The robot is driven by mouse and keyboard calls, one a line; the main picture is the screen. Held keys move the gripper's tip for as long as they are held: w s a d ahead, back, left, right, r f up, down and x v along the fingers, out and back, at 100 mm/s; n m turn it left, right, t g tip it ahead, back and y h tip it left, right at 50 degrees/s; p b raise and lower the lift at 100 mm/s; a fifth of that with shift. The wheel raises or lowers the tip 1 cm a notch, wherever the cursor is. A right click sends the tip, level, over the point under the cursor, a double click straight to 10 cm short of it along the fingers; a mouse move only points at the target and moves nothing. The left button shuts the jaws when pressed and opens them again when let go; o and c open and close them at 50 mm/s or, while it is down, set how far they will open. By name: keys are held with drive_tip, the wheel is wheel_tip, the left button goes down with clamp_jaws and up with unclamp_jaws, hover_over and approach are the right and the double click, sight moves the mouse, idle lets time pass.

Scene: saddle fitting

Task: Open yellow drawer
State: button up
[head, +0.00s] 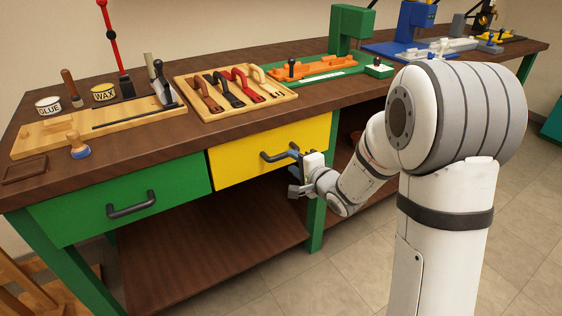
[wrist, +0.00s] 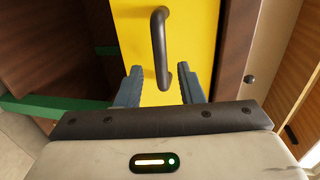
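The yellow drawer (head: 235,160) sits under the bench top, to the right of the green drawer, and its front looks flush with the frame. Its dark bar handle (head: 279,156) is on the drawer's right half. My gripper (head: 297,168) is at the handle's right end. In the wrist view the yellow drawer front (wrist: 200,40) fills the middle, and the handle (wrist: 159,50) runs up from between the fingers. My gripper's two fingers (wrist: 163,88) stand apart on either side of the handle's near end. I see no contact with the handle.
A green drawer (head: 120,200) with a dark handle is left of the yellow one. On the bench top (head: 150,140) are a wooden tray (head: 235,112) of handles, tins, and green and blue fixtures. A green leg (head: 316,225) stands just below my gripper. The lower shelf (head: 215,250) looks bare.

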sight(285, 157)
drive_tip(key=b+x, duration=0.1)
drive_tip(key=x, duration=0.5)
drive_tip(key=shift+c, duration=0.2)
clamp_jaws()
